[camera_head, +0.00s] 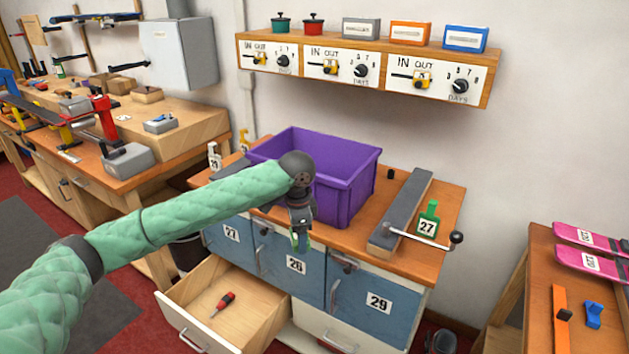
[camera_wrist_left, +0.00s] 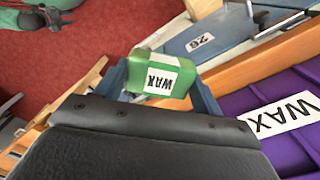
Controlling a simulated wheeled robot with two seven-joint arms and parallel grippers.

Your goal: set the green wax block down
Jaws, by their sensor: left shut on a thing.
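My left gripper (camera_head: 300,238) is shut on the green wax block (camera_head: 294,241), in front of the cabinet's front edge and above the open drawer. In the left wrist view the green block (camera_wrist_left: 150,67), with a white WAX label, sits between the fingers of the left gripper (camera_wrist_left: 160,82). The purple bin (camera_head: 349,180) stands on the cabinet top just behind the gripper. Its side with a WAX label (camera_wrist_left: 285,115) shows at the right of the left wrist view. My right gripper (camera_wrist_left: 52,17) seems to show small at that view's top left; its jaws are unclear.
An open drawer (camera_head: 258,331) holds a red screwdriver (camera_head: 223,304). A grey bar (camera_head: 402,210) and a green 27 tag (camera_head: 428,219) occupy the top right of the bin. A shelf (camera_head: 365,68) hangs above.

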